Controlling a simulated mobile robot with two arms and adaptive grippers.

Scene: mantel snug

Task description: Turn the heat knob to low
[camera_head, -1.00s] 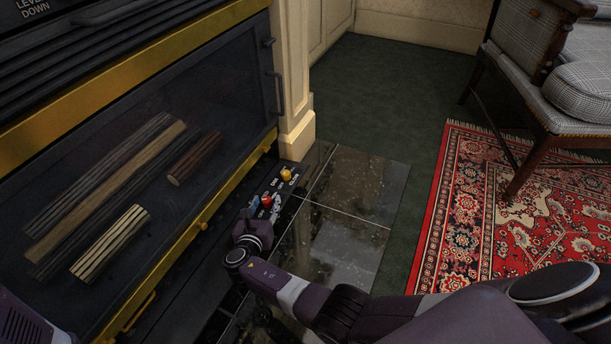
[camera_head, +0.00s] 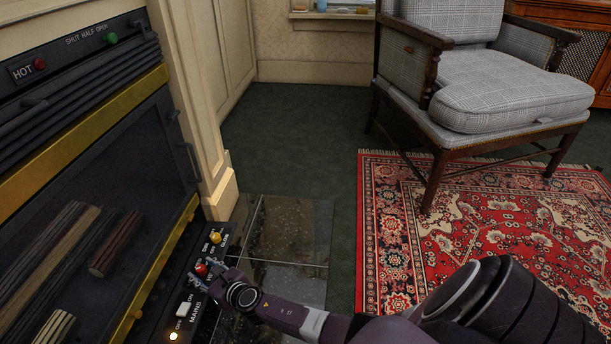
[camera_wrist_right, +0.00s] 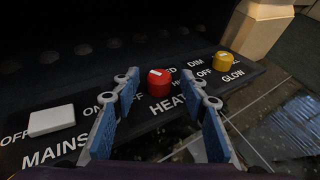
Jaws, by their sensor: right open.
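The red heat knob (camera_head: 201,270) sits on the dark control panel at the foot of the fireplace. In the right wrist view the heat knob (camera_wrist_right: 159,82) has a pale pointer mark on its top, above the partly covered word HEAT. My right gripper (camera_head: 208,277) is at the knob from the near side. In the right wrist view its blue-padded fingers (camera_wrist_right: 158,90) are open, one on each side of the knob in the picture, with gaps showing. The fingers hide some labels around the knob, so I cannot read its setting. My left gripper is not in view.
On the same panel are a yellow glow knob (camera_wrist_right: 223,61) and a white mains switch (camera_wrist_right: 51,120). The fireplace door's brass edge (camera_head: 165,264) runs close beside the panel. Dark hearth tiles (camera_head: 290,234) lie to the right. A plaid armchair (camera_head: 512,98) stands on the red rug (camera_head: 480,225).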

